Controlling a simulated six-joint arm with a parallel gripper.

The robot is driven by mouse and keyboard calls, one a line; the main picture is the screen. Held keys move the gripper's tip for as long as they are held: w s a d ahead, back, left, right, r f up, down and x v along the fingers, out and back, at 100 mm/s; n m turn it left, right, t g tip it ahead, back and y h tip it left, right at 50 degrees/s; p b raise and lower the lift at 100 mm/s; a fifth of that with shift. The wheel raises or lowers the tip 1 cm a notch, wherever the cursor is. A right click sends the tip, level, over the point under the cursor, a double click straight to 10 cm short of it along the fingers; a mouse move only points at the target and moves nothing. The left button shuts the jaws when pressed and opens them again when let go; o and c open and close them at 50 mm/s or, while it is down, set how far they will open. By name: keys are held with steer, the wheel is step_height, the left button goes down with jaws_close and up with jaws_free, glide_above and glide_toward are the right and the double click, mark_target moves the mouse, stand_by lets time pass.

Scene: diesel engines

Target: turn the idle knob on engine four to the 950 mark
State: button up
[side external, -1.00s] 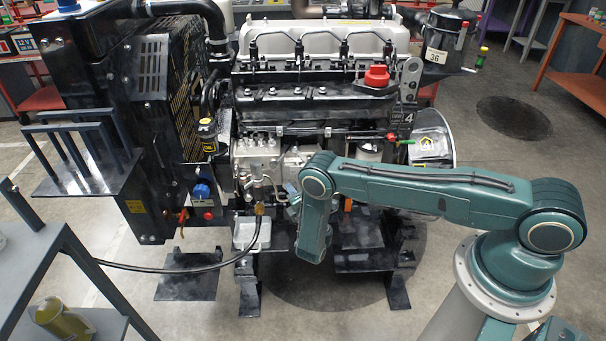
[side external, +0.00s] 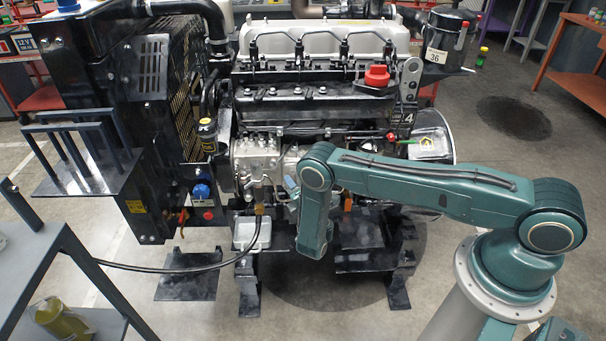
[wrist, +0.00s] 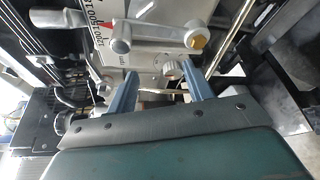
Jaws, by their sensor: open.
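Engine four (side external: 320,100), marked with a 4, stands in the middle of the side view. My gripper (side external: 289,188) is at its front, beside the pale pump body (side external: 256,157), partly hidden by my arm. In the wrist view my gripper (wrist: 165,82) is open, with two blue fingers pointing at the engine. A small ribbed knob (wrist: 172,69) shows between the fingers, nearer the right one; I cannot tell whether they touch. A white plate (wrist: 93,28) with upside-down numbers and a red mark lies beyond.
A grey lever arm (wrist: 155,38) with round ends sits just beyond the fingers. A black hose (side external: 180,268) runs from the engine to a grey cart (side external: 50,275) at left. A small white tray (side external: 250,233) is below the pump.

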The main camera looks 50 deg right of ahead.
step_height(320, 180, up, 18)
stand_by(0.9)
steer(key=shift+r, duration=0.1)
steer(key=shift+a, duration=0.1)
steer(key=s+a+f+n+g+h, duration=0.1)
steer(key=s+a+f+n+g, duration=0.1)
steer(key=s+a+f+n, duration=0.2)
steer(key=s+a+f+n+g+h, duration=0.1)
steer(key=s+a+f+n, duration=0.3)
steer(key=f, duration=0.6)
steer(key=shift+s+a+n+g, duration=0.4)
steer(key=shift+s+a+g, duration=0.1)
steer(key=shift+g, duration=0.4)
steer(key=shift+f, duration=0.1)
steer(key=x, duration=1.4)
steer(key=shift+d, duration=0.1)
